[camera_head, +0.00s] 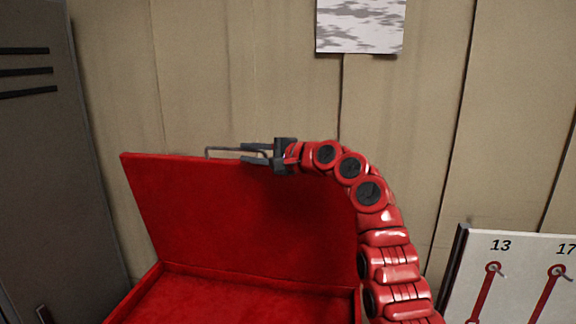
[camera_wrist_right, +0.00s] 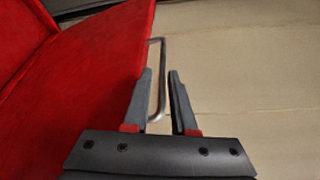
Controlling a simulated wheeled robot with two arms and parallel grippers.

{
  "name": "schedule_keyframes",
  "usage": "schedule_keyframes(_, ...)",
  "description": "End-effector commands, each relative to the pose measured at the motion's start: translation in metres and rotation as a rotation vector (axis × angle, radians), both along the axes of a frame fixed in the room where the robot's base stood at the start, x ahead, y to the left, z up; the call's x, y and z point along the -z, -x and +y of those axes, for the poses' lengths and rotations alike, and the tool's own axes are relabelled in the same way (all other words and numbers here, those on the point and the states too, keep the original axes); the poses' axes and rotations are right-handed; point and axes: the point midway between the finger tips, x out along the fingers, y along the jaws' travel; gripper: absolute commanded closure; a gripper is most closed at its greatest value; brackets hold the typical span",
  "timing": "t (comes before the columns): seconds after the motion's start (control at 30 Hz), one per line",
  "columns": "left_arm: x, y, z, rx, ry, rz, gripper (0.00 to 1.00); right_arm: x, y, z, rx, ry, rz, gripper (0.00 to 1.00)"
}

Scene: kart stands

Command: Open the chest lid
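The chest (camera_head: 232,300) is red-lined, and its lid (camera_head: 235,215) stands raised, leaning back towards the wall. A thin metal handle (camera_head: 208,152) sits at the lid's top edge. My right gripper (camera_head: 244,154) is at this handle, its fingers pointing left along the edge. In the right wrist view the fingers (camera_wrist_right: 160,72) are apart, with the handle (camera_wrist_right: 162,75) between them, closer to the left finger. The lid's red face (camera_wrist_right: 90,85) fills the left of that view. My left gripper is not in view.
A beige panelled wall (camera_head: 220,70) stands behind the chest, with a grey patterned sheet (camera_head: 360,25) on it. A dark locker (camera_head: 45,160) is at the left. A white board (camera_head: 520,285) with numbered hooks and red tools is at the lower right.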

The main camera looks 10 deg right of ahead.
Motion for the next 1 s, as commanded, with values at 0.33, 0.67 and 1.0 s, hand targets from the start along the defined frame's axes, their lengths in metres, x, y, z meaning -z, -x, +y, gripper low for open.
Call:
schedule_keyframes(0.33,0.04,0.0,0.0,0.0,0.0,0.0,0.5,-0.003,0.057,-0.066,0.004,0.002,0.0,0.75)
schedule_keyframes(0.67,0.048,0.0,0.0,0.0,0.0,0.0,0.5,-0.011,0.082,-0.09,0.0,0.0,0.001,0.75)
schedule_keyframes(1.0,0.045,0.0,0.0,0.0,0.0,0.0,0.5,-0.014,0.083,-0.09,-0.001,0.001,0.002,0.75)
